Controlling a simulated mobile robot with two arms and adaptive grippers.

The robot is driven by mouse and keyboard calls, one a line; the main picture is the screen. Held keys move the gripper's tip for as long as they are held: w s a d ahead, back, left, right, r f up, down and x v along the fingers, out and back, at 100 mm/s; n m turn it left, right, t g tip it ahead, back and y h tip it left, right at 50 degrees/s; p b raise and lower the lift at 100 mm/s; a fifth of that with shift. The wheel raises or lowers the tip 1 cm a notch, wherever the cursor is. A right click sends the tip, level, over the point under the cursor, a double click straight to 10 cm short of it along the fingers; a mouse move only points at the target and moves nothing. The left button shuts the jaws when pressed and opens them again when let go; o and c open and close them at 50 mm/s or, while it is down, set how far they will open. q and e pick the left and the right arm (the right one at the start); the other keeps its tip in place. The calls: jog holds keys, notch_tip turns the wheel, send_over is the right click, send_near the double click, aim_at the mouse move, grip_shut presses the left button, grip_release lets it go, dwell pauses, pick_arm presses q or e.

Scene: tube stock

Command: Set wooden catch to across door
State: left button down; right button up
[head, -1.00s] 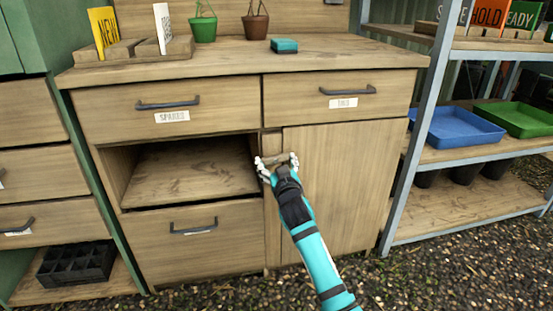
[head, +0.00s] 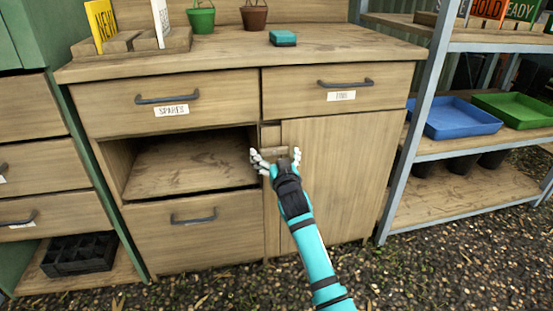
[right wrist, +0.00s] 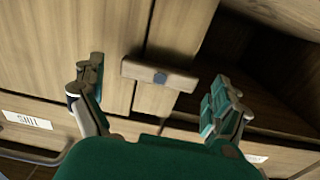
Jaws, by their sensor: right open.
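The wooden catch (right wrist: 135,69) is a short wooden bar with a grey pivot, on the narrow post (right wrist: 182,30) beside the door. It lies about square to the post, and one end appears to overlap the edge of the closed door (head: 340,185), which also shows in the right wrist view (right wrist: 85,35). My right gripper (head: 277,160) is open in front of the catch. In the right wrist view the fingers (right wrist: 156,95) stand apart on either side of the catch, with no visible contact. In the head view the fingers partly hide it. My left gripper is out of view.
Left of the post is an open compartment (head: 190,170), with a drawer (head: 160,240) below. Two labelled drawers, including SPARES (head: 215,92), sit above. A metal rack (head: 398,195) with blue (head: 460,120) and green trays stands to the right.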

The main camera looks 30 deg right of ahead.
jog(key=v, duration=1.2)
